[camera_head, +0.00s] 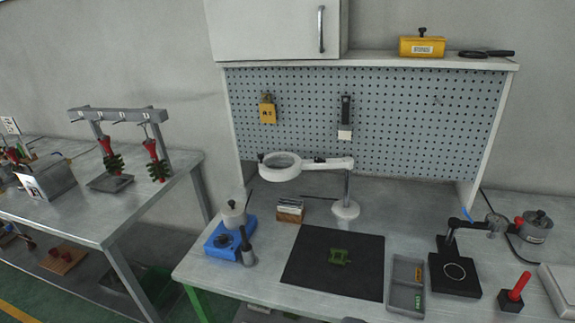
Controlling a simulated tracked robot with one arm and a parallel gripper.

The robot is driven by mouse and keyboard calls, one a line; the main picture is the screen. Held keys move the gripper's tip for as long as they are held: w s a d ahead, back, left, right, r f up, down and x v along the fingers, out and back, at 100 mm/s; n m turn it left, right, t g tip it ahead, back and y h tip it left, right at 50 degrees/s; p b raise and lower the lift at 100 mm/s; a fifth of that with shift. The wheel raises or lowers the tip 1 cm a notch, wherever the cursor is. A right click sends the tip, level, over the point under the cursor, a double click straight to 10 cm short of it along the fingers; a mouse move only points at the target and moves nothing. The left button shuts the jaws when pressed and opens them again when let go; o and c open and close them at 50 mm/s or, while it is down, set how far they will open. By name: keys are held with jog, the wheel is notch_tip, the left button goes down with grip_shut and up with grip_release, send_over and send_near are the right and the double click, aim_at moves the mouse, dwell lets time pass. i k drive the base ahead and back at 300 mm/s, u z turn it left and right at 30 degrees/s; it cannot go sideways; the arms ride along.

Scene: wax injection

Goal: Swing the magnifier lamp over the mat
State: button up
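The white magnifier lamp (279,167) stands on a round white base (345,209) behind the mat. Its post rises from the base, and its arm reaches left from the post top. The ring-shaped head hangs over the bench to the left, above a small brown box and clear of the mat as pictured. The black mat (305,272) lies flat on the bench, with a green wax piece (339,257) near its middle. My gripper is not clearly visible; a small dark shape at the bottom edge cannot be identified.
A blue unit with a pot (222,238) and a dark upright tool (246,246) stand left of the mat. A grey tray (405,287) and a black stand (455,274) are on the right. A pegboard (400,125) closes the back.

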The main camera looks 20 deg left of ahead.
aim_at(298, 164)
jog(key=k, duration=0.5)
jog(key=u, duration=0.35)
jog(key=i, duration=1.45)
jog(key=z, duration=0.25)
